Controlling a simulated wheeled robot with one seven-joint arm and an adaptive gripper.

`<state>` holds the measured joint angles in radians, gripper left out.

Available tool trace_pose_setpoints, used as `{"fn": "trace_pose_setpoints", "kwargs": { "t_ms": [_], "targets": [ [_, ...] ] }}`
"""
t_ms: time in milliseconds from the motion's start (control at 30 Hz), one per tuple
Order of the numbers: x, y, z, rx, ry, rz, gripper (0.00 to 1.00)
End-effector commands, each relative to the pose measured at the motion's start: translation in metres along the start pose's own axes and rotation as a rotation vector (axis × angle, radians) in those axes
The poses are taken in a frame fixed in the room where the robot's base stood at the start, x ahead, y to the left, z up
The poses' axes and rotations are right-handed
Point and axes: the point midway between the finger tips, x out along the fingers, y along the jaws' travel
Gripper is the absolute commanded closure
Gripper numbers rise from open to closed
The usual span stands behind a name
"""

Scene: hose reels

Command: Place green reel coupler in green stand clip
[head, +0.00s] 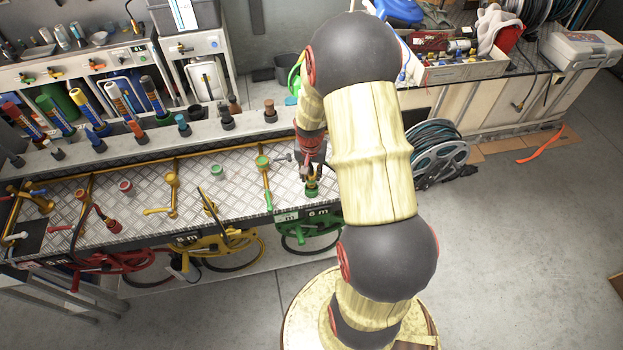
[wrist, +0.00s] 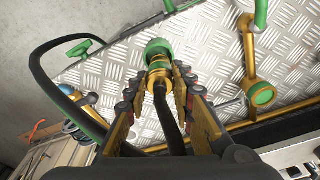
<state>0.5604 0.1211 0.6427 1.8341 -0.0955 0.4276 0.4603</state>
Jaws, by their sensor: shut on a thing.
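My gripper (head: 312,176) is at the right end of the metal-plated bench top, pointing down. It is shut on the green reel coupler (head: 311,190), which has a green end and a brass-coloured collar. In the wrist view the coupler (wrist: 158,50) sticks out beyond the fingertips (wrist: 165,80), with a black hose running back between the fingers. The green stand (head: 263,163), yellow with a green top, is left of my gripper in the head view. The wrist view shows a yellow, green-capped fitting (wrist: 262,95) to the right, apart from the coupler. I cannot make out the clip's opening.
The green reel (head: 310,238) hangs at the bench front below my gripper. Several nozzles line the ledge behind. A large grey hose reel (head: 438,153) stands right.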

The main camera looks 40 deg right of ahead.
Motion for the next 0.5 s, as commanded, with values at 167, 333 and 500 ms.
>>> {"fn": "trace_pose_setpoints", "kwargs": {
  "t_ms": [167,333,500],
  "targets": [
    [0.025,0.001,0.005,0.001,-0.005,0.002,1.00],
    [0.026,0.001,0.004,0.002,-0.002,0.001,1.00],
    [0.029,0.001,0.005,0.001,-0.003,0.001,1.00]
  ]
}}
